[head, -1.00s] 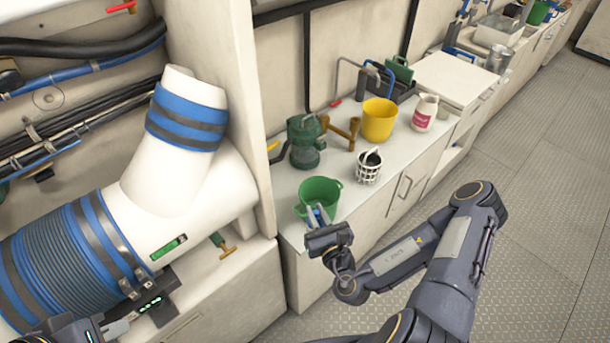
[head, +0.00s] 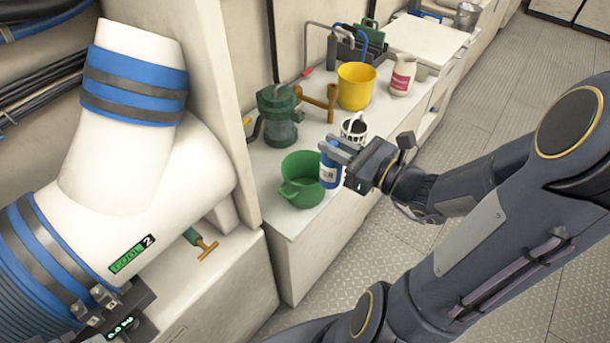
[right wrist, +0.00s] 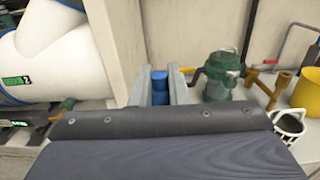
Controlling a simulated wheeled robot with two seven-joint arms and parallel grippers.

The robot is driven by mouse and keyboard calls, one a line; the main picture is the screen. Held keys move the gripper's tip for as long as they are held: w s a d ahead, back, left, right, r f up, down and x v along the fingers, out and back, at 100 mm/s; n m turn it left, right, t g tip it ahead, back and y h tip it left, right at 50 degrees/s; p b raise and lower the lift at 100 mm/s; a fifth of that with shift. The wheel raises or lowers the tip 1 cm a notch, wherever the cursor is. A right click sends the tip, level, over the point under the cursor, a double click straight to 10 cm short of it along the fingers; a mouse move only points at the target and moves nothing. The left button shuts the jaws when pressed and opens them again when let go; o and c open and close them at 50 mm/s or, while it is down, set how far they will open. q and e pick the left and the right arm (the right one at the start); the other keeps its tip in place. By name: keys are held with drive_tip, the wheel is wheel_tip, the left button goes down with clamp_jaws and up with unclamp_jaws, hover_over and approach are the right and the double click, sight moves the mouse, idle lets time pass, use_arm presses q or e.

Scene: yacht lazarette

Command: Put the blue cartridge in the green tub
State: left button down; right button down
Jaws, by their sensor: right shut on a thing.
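My right gripper (head: 338,152) is shut on the blue cartridge (head: 330,174), which has a white label and hangs roughly upright. The cartridge also shows between the fingers in the right wrist view (right wrist: 160,86). The green tub (head: 290,191) stands on the counter near its front-left corner, with its open top up. In the head view the cartridge overlaps the tub's right rim; its exact height above the counter is hard to tell. The tub is hidden in the right wrist view.
A tall panel (head: 222,100) and big white pipe (head: 150,190) bound the left.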

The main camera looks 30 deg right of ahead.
drive_tip(key=shift+s+d+r, duration=0.2)
drive_tip(key=shift+s+d, duration=0.05)
drive_tip(key=shift+s, duration=0.05)
drive_tip(key=w+d+f+b, duration=0.1)
drive_tip(key=w+d+f, duration=0.3)
drive_tip(key=w+f, duration=0.8)
drive_tip(key=shift+w+f, duration=0.4)
drive_tip(key=shift+w, duration=0.1)
drive_tip(key=c, duration=1.4)
unclamp_jaws()
